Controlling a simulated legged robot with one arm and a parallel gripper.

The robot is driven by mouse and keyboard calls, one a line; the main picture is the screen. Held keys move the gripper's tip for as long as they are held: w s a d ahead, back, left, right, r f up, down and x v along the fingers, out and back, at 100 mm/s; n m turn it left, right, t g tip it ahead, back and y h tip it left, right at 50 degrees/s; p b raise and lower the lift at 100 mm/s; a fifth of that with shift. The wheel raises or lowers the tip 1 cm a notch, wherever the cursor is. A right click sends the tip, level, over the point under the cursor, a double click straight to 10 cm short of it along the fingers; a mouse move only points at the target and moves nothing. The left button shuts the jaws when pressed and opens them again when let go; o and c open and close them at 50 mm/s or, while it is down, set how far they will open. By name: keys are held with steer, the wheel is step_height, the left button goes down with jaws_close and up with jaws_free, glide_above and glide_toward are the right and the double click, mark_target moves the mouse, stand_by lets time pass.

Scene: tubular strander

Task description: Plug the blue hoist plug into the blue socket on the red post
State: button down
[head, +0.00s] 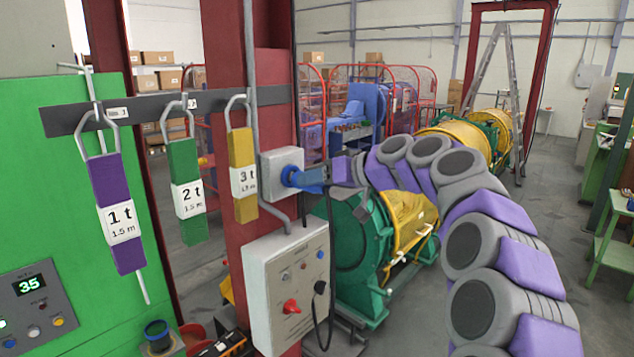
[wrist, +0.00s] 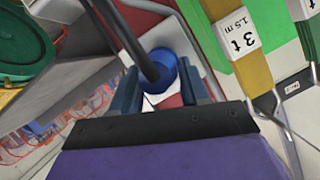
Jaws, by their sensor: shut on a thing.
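The blue hoist plug (head: 291,177) is at the front of the light grey socket box (head: 279,160) on the red post (head: 226,60). My gripper (head: 312,177) reaches in from the right and is shut on the plug. In the wrist view, the round blue plug (wrist: 164,68) sits between the two blue-grey fingers of my gripper (wrist: 158,88), with the pale box behind it. A dark cable (wrist: 128,40) crosses in front of it. The blue socket's face is hidden by plug and fingers, so I cannot tell how deep the plug sits.
Purple, green and yellow sling tags (head: 243,175) hang on a dark rail left of the socket. A grey control box (head: 286,285) with a red knob and black cable is below. A green and yellow machine (head: 405,230) stands behind my arm.

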steer(key=shift+a, duration=0.15)
steer(key=shift+w, duration=0.15)
steer(key=shift+w+a+p, duration=0.3)
steer(key=shift+w+a, duration=0.15)
steer(key=shift+a, duration=0.2)
steer(key=shift+c, duration=2.4)
jaws_free()
